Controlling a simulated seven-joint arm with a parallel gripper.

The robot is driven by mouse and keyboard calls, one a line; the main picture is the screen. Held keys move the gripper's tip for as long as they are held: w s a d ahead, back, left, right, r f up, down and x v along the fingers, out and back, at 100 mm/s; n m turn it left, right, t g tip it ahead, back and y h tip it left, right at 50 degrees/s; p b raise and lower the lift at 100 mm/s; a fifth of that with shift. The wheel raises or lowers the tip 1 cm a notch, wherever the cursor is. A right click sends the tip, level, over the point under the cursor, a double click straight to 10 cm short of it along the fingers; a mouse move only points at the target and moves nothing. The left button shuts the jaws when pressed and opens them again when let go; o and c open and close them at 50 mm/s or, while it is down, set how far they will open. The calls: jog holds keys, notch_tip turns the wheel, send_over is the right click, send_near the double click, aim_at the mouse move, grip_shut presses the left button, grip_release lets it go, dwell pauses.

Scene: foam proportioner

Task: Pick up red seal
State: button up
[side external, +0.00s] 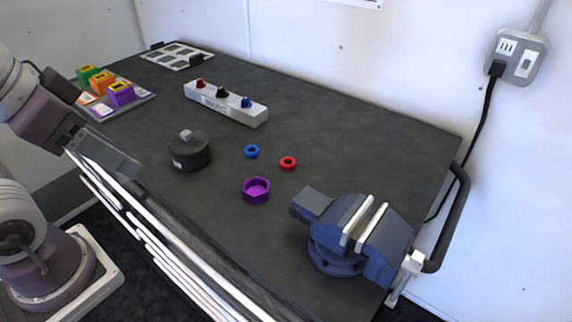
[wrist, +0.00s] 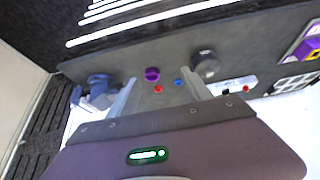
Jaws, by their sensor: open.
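The red seal (side external: 288,163) is a small red ring lying flat on the dark worktop, right of a blue ring (side external: 251,151) and above and right of a purple hexagonal cup (side external: 257,190). In the wrist view, the red seal (wrist: 158,89) shows between the two fingers, with the blue ring just right of it. My gripper (wrist: 159,78) is open with nothing between its fingers. In the side view my gripper (side external: 118,163) is at the left, over the bench's front edge, well away from the red seal.
A blue vise (side external: 352,232) stands at the right front of the bench. A black round part (side external: 190,152) sits left of the rings. A white block with coloured knobs (side external: 225,103) lies behind. Coloured blocks on a tray (side external: 130,103) are at the left. Worktop around the rings is clear.

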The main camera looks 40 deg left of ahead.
jog(key=w+r+m+g, duration=0.1)
jog(key=w+r+m, duration=0.2)
jog(key=w, duration=0.3)
jog(key=m+g, duration=0.4)
jog(key=m, duration=1.2)
send_over(289, 162)
notch_tip(289, 162, down, 14)
jog(key=shift+m+g, duration=0.3)
notch_tip(289, 162, down, 8)
jog(key=shift+r, duration=0.1)
jog(key=shift+f, duration=0.45)
grip_shut()
